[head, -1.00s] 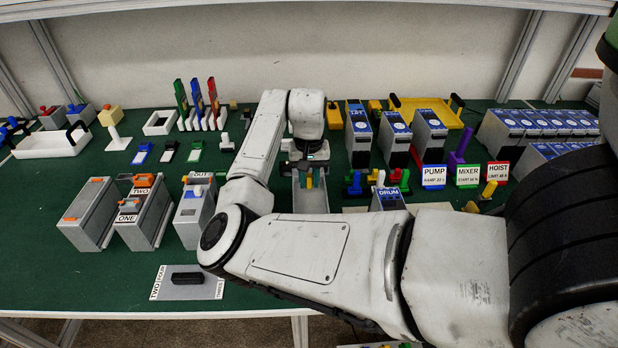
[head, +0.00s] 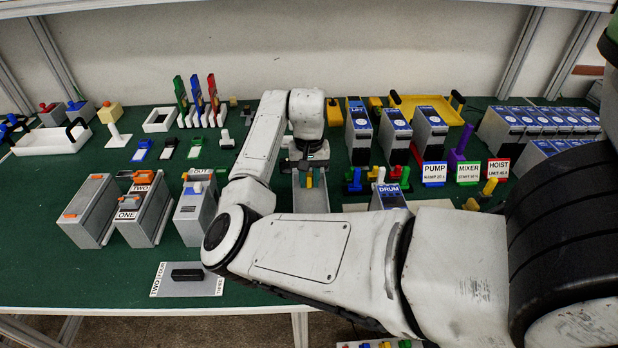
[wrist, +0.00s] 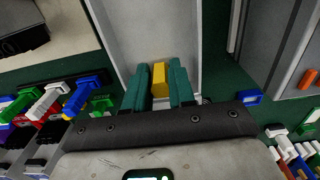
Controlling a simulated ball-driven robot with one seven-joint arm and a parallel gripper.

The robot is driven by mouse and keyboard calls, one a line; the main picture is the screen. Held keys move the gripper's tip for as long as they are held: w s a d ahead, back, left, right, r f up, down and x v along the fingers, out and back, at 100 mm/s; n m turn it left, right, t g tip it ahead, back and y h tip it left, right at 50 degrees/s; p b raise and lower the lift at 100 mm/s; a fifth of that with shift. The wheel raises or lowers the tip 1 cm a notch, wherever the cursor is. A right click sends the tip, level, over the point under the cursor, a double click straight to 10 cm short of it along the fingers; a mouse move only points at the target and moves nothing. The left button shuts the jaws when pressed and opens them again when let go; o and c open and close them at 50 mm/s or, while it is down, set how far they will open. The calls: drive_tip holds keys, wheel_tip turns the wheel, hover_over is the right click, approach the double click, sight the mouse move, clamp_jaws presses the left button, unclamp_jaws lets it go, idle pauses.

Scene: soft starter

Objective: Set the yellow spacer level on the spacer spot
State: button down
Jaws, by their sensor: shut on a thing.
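My gripper (wrist: 160,86) has its two green fingers closed on the yellow spacer (wrist: 159,76), which shows as a small yellow block between the fingertips in the wrist view. In the head view, the spacer (head: 309,179) shows as a small yellow patch between the green fingers, just below my wrist. The gripper is over a grey channel-like tray (wrist: 145,30) with raised side walls. I cannot tell whether the spacer touches the tray floor. No marked spacer spot can be made out; the fingers and wrist hide part of the tray.
Grey boxes labelled ONE and TWO (head: 142,212) and OUT (head: 195,208) stand left of the tray. A blue-topped DRUM unit (head: 388,197) stands close on its right. Coloured levers (head: 355,182) are near it. Green table shows bare at front left.

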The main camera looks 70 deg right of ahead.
sight(309, 176)
drive_tip(key=shift+f, duration=0.1)
drive_tip(key=shift+c, duration=2.4)
unclamp_jaws()
drive_tip(key=shift+r+p, duration=1.3)
drive_tip(key=shift+r, duration=0.05)
drive_tip(key=shift+o, duration=0.9)
drive_tip(key=shift+r, duration=0.2)
drive_tip(key=shift+r+p, duration=2)
drive_tip(key=shift+p, duration=0.3)
